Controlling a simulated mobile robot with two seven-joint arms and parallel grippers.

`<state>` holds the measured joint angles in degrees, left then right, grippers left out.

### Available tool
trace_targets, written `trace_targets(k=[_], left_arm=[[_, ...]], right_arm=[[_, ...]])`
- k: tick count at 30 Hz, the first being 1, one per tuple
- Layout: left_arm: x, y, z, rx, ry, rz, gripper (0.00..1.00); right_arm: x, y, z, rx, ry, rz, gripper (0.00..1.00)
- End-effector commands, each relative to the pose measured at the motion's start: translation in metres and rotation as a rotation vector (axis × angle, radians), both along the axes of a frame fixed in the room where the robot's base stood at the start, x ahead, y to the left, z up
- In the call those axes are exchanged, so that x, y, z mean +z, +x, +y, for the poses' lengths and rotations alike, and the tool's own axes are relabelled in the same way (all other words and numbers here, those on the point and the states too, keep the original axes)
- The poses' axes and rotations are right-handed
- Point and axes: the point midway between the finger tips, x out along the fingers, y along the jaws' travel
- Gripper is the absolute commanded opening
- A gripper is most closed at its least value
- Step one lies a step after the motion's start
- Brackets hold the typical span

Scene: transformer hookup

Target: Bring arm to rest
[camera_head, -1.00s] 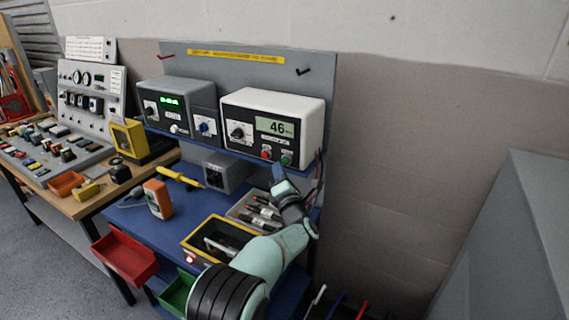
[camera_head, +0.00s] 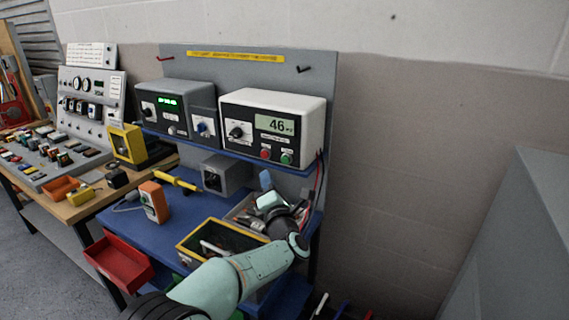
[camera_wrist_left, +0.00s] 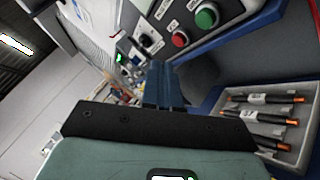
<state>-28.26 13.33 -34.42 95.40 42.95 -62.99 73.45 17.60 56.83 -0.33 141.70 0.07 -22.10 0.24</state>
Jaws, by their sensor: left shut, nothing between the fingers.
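My left arm comes in from the bottom of the head view. My right gripper is not in view.
A white meter box (camera_head: 272,127) reading 46 and a grey box with a green display (camera_head: 168,103) stand on the shelf. A yellow-rimmed bin (camera_head: 217,240), an orange device (camera_head: 154,201) and a red bin (camera_head: 119,262) are nearby.

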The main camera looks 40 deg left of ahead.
Motion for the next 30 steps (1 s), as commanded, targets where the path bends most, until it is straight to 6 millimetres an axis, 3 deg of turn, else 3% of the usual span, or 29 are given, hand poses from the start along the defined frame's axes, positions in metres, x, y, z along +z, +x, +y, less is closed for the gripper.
trace_targets(k=[16, 20, 23, 30], left_arm=[[0.0, 0.0, 0.0, 0.0, 0.0, 0.0, 0.0], [-0.013, 0.006, -0.005, -0.015, 0.021, 0.053, 0.0], [-0.045, 0.018, -0.018, -0.054, 0.078, 0.186, 0.0], [-0.179, 0.036, -0.061, -0.231, 0.28, 0.679, 0.0]], right_arm=[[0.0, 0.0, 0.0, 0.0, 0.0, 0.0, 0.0], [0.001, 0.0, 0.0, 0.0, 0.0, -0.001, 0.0], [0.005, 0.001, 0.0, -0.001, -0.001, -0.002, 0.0], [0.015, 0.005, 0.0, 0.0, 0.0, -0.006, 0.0]])
